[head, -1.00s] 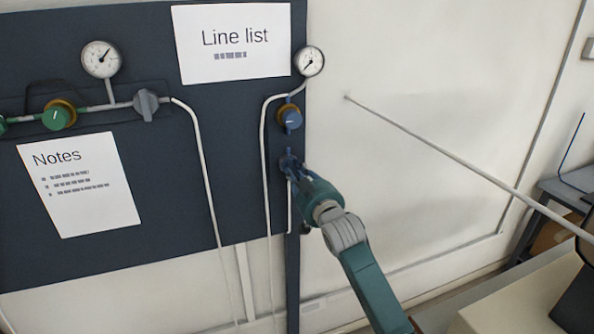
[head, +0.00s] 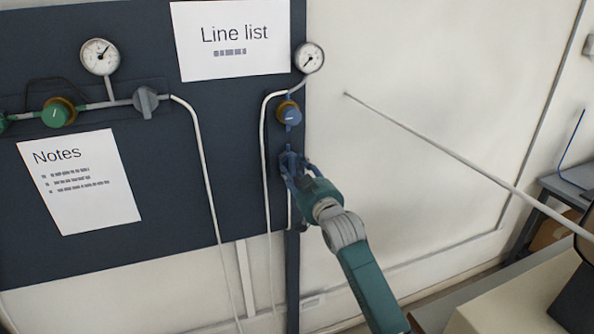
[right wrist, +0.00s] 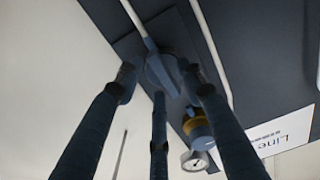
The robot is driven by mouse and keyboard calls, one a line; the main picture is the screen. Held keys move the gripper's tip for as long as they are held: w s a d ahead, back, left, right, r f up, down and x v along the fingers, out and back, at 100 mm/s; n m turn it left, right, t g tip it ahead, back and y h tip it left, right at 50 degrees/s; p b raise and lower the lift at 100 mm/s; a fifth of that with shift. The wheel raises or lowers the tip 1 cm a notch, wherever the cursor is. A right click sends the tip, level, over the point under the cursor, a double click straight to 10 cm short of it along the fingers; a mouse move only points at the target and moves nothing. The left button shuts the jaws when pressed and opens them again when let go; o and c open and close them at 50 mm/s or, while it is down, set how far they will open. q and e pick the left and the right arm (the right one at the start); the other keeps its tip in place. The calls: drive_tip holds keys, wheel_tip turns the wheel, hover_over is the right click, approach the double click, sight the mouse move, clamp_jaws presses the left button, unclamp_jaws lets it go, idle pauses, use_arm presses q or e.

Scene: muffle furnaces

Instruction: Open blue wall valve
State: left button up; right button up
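The blue wall valve (right wrist: 162,70) shows in the right wrist view as a blue-grey handle on a dark mounting plate, in line with a pale pipe. In the head view it is mostly hidden behind my right gripper (head: 293,165), below the blue regulator knob. My right gripper (right wrist: 160,90) has its three dark fingers spread around the handle, with gaps beside it. I cannot tell whether any fingertip touches it. My left gripper is not in view.
A blue knob with a brass ring (head: 290,114) and a gauge (head: 309,58) sit just above the valve. A green knob (head: 56,114) and a grey valve (head: 146,102) are on the left pipe. Paper signs hang on the panel.

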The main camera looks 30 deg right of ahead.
drive_tip(key=shift+s, duration=0.25)
drive_tip(key=v, duration=1.1)
drive_tip(key=shift+s+a, duration=0.2)
drive_tip(key=shift+s, duration=0.05)
